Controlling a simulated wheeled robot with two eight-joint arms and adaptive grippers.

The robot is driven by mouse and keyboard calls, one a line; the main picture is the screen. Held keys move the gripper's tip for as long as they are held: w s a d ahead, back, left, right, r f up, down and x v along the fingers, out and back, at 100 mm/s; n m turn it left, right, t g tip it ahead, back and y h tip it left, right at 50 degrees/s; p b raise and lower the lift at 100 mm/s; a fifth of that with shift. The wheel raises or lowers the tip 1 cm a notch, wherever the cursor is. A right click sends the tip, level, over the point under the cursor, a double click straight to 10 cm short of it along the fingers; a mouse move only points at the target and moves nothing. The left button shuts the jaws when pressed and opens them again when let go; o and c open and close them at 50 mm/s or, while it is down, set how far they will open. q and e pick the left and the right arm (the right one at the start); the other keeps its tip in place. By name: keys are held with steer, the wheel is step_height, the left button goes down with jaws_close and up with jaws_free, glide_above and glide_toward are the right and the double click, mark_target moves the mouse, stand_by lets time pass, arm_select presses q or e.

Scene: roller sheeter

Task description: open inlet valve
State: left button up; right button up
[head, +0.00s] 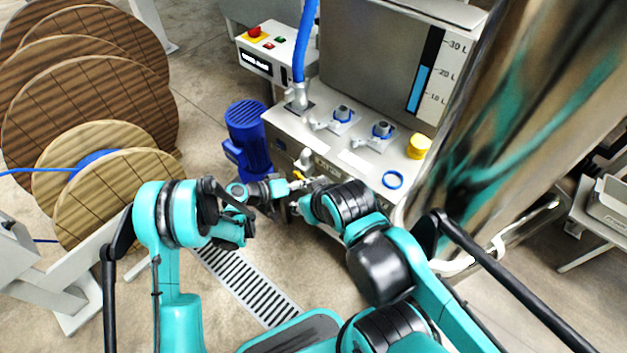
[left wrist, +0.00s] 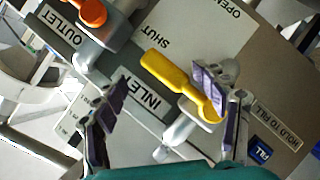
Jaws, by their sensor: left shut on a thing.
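The inlet valve's yellow lever (left wrist: 165,71) lies beside the INLET label (left wrist: 141,91) in the left wrist view, its free end toward the SHUT marking (left wrist: 152,38). The OPEN marking (left wrist: 222,8) is at the top. In the head view my left gripper (head: 292,186) is at the machine's front, where the lever is small and partly hidden. My right gripper (head: 303,203) is close by, its fingers too hidden to read.
An orange handle (left wrist: 92,12) is at the OUTLET label. A HOLD TO FILL label and blue button (left wrist: 260,151) are to the right. A blue motor (head: 248,135) and wooden reels (head: 90,105) stand left; the grey tank (head: 375,60) stands behind.

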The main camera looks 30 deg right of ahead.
arm_select(q)
steer(key=shift+a+r, duration=0.75)
steer(key=shift+a, duration=0.25)
steer(key=shift+c, duration=0.4)
steer(key=shift+a, duration=0.65)
steer(key=shift+c, duration=0.5)
steer(key=shift+s+a+f, duration=0.1)
steer(key=shift+s+a, duration=0.05)
steer(key=shift+a, duration=1.2)
steer(key=shift+s+a+f, duration=0.1)
steer(key=shift+s+a, duration=0.05)
steer(key=shift+a, duration=1.2)
